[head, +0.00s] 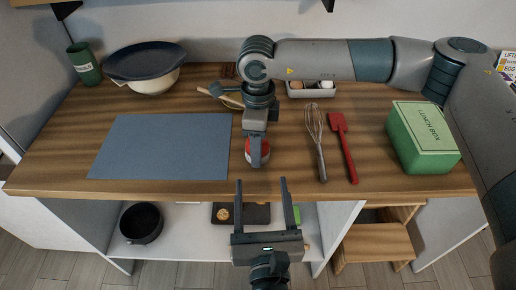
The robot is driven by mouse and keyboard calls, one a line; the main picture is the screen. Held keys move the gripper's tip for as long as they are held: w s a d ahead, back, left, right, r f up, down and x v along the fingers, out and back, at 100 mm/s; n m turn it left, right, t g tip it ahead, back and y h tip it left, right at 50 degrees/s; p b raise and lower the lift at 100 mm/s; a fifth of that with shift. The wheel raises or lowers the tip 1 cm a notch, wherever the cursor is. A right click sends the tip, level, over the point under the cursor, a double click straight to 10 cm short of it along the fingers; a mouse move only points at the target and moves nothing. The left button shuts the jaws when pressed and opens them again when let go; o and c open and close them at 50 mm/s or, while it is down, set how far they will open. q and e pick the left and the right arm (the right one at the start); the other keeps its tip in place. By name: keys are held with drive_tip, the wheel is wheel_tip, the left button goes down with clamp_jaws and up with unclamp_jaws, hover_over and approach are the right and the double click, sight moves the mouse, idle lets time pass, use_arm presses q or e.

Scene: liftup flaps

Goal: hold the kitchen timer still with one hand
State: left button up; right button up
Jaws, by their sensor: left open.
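The kitchen timer (264,149) looks like a small red and white round thing on the wooden counter, right of the blue mat. My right gripper (256,155), on the arm that comes in from the right, points straight down at it. Its finger covers the middle of the timer. I see this gripper edge-on, so I cannot tell whether its fingers press on the timer. My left gripper (262,200) is at the bottom middle, in front of the counter edge. Its two fingers are wide apart and empty, pointing toward the counter, apart from the timer.
The counter (300,187) also holds a blue mat (165,147), a whisk (319,145), a red spatula (345,147), a green lunch box (423,137), a small tray (297,93), bowls (148,67) and a green cup (84,63). A dark pot (142,223) stands below.

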use_arm(q)
drive_tip(key=w, duration=1.1)
drive_tip(key=shift+w+a, duration=0.4)
drive_tip(key=shift+c, duration=0.6)
drive_tip(key=c, duration=0.9)
